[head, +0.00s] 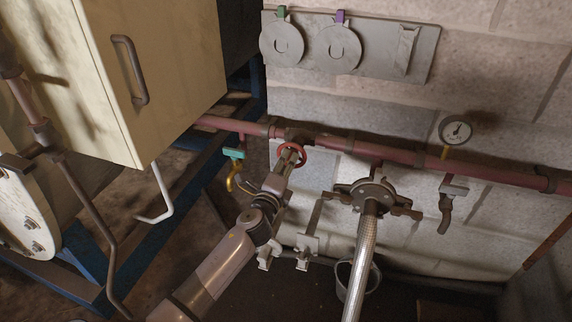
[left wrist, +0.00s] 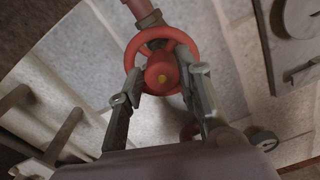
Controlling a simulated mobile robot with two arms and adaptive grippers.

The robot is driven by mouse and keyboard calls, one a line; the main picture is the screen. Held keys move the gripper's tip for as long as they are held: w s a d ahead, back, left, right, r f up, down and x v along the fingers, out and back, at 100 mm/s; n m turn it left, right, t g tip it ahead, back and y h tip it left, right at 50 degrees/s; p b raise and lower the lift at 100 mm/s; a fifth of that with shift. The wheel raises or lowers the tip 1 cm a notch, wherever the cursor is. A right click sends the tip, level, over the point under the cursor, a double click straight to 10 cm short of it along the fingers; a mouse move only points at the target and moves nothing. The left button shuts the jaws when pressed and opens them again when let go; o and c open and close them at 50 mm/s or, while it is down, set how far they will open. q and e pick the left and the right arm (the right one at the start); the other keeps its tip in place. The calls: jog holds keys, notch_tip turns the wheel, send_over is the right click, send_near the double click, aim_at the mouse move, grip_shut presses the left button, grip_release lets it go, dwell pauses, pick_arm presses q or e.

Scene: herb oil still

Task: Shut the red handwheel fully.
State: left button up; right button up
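The red handwheel (head: 292,154) sits on the dark red pipe along the wall, near the middle of the head view. My left gripper (head: 282,172) is at the wheel. In the left wrist view the left gripper (left wrist: 164,78) has its fingers spread apart, one tip over each side of the rim. I cannot tell whether the tips touch the rim. The wheel's lower part is partly hidden behind the gripper in the head view. My right gripper is not seen.
A green-handled valve (head: 233,154) is left of the wheel. A round flange with a braided hose (head: 364,258) and a pressure gauge (head: 456,130) are to the right. A cream cabinet (head: 165,75) stands at upper left. A bucket (head: 357,279) stands below the pipe.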

pick_arm(q)
jog(key=o, duration=0.3)
jog(key=v, duration=1.2)
jog(key=shift+r, duration=0.1)
dwell(2.0)
